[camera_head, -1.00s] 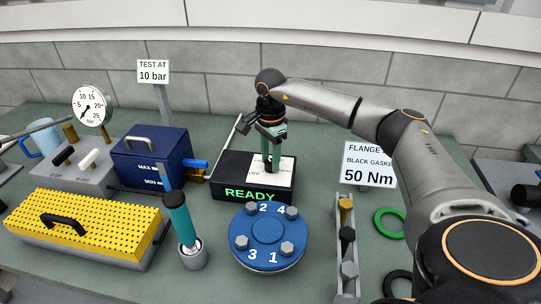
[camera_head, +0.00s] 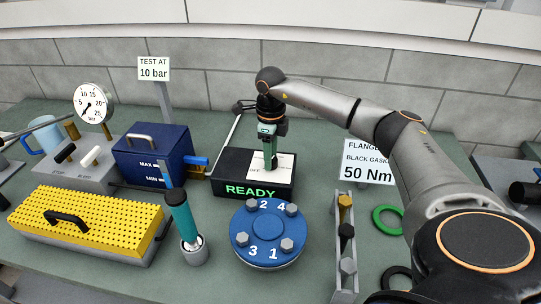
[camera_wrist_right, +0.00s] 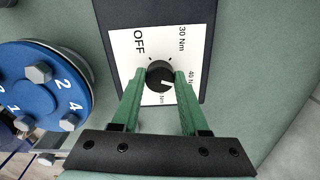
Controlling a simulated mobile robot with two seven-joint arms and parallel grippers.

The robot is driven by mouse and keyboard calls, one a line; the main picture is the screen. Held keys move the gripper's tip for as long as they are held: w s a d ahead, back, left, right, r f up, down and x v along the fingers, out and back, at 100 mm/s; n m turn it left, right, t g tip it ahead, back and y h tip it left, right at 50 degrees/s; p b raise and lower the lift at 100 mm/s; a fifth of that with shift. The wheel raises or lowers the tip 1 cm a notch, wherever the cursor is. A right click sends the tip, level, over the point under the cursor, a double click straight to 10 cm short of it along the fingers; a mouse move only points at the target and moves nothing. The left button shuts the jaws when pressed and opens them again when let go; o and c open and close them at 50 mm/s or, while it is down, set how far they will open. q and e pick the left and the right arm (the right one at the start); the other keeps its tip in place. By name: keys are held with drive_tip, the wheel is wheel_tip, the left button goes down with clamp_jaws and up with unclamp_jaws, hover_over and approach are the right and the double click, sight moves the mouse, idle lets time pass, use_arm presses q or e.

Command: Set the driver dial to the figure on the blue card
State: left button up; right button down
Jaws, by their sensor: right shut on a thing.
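The black driver dial (camera_wrist_right: 161,75) is a round knob on a white plate (camera_wrist_right: 126,48). The plate reads OFF, 30 Nm and 40 Nm; another label is partly hidden by a finger. A pale pointer mark shows on the knob's lower side in the wrist view, towards the partly hidden label. My right gripper (camera_wrist_right: 160,85) is shut on the knob, one finger each side; it also shows in the head view (camera_head: 267,158). The card (camera_head: 367,172) looks pale and reads BLACK GASKET, 50 Nm; my right arm hides part of it. My left gripper is not in view.
The dial's black box (camera_head: 250,190) shows READY. The blue numbered flange (camera_head: 268,236) stands in front, with a teal-handled tool (camera_head: 182,220) to its left. A bolt rack (camera_head: 345,240) and green ring (camera_head: 388,219) lie right. A yellow perforated cover (camera_head: 90,220) is left.

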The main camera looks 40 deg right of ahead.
drive_tip(key=m, duration=0.7)
drive_tip(key=shift+d, duration=0.1)
drive_tip(key=m, duration=0.7)
idle(0.3)
drive_tip(key=shift+c, duration=2.1)
unclamp_jaws()
wheel_tip(320, 180, up, 13)
drive_tip(key=b, duration=0.1)
drive_tip(key=shift+f, duration=0.2)
